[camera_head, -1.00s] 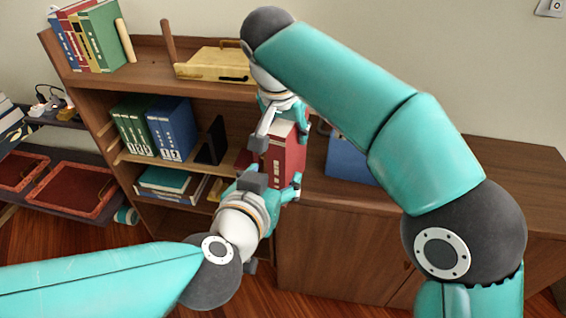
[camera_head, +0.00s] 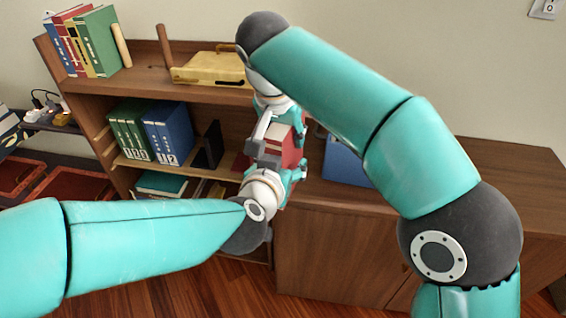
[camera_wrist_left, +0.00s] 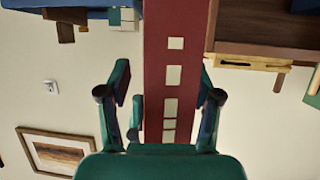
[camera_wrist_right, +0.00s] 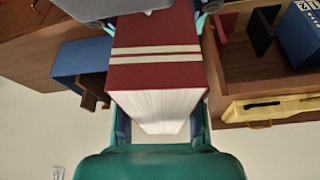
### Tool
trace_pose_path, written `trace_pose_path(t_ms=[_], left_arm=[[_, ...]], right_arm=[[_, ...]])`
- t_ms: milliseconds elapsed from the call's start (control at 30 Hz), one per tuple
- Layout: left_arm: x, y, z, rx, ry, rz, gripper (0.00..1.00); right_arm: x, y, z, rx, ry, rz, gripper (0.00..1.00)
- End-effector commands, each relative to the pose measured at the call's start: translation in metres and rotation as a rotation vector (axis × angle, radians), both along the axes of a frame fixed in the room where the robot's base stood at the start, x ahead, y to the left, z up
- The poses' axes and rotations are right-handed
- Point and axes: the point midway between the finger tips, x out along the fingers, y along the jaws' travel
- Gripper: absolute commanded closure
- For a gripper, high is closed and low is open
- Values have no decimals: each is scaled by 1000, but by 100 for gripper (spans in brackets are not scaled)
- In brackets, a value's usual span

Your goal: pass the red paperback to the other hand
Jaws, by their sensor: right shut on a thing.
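The red paperback (camera_head: 291,153) is held in the air in front of the shelf, partly hidden by both grippers. My right gripper (camera_head: 282,122) is shut on it from above; the right wrist view shows the red cover with pale bands and the white page edges (camera_wrist_right: 160,108). My left gripper (camera_head: 279,160) is at the lower part of the book. In the left wrist view its fingers (camera_wrist_left: 161,90) stand open on either side of the red spine (camera_wrist_left: 176,60), with a gap at the left finger. The fingertips are hard to make out in the head view.
A bookshelf (camera_head: 130,92) with upright books and blue binders (camera_head: 168,132) stands behind to the left. A yellow case (camera_head: 207,70) lies on its top. A blue object (camera_head: 343,162) sits on the cabinet (camera_head: 345,240), right of the grippers.

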Motion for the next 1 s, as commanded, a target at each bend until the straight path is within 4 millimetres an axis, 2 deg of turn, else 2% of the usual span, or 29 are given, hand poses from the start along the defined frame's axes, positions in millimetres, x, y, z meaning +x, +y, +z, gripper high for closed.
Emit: trace_pose_path(t_ms=[33, 67, 333, 500, 533, 700, 1000], left_arm=[[0, 0, 0, 0, 0, 0, 48], [0, 0, 0, 0, 0, 0, 53], [-1, 0, 0, 1, 0, -1, 98], [-1, -1, 0, -1, 0, -2, 100], [0, -1, 3, -2, -6, 0, 100], [0, 0, 3, -2, -6, 0, 100], [0, 0, 3, -2, -6, 1, 100]], right_arm=[[0, 0, 2, 2, -4, 0, 100], [0, 0, 2, 2, -4, 0, 100], [0, 0, 2, 3, -5, -1, 100], [0, 0, 2, 4, -5, -2, 100], [0, 0, 2, 4, -5, -2, 61], [0, 0, 1, 3, -3, -2, 34], [0, 0, 1, 1, -1, -1, 34]])
